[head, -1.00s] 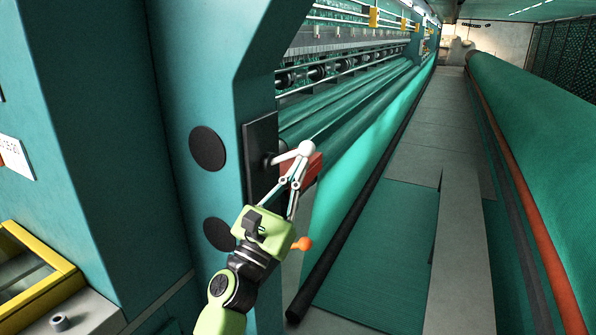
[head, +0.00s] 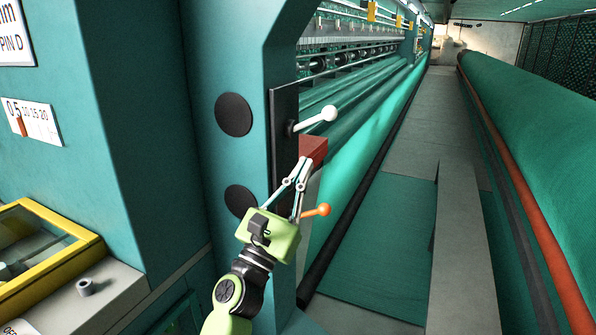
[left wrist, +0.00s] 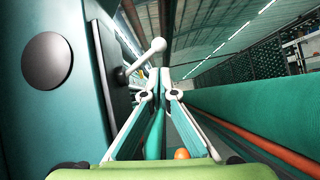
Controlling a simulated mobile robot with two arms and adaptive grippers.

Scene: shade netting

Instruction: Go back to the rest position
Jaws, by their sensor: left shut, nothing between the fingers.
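My left gripper (head: 302,162) is shut and empty in the head view, with its fingertips together and pointing up. It is below a lever with a white ball knob (head: 328,113) on a dark plate (head: 284,150), and apart from the knob. A second lever with an orange ball knob (head: 323,209) is just right of the gripper body. Its orange ball also shows low in the left wrist view (left wrist: 181,154). My right gripper is not in view.
A teal machine housing (head: 165,130) stands left, with a yellow-framed box (head: 45,250) on a grey ledge. A red-brown block (head: 312,150) is behind the fingertips. Green netting (head: 350,170) runs along the machine. A grey walkway (head: 455,240) lies open, bordered by a large green roll (head: 530,110).

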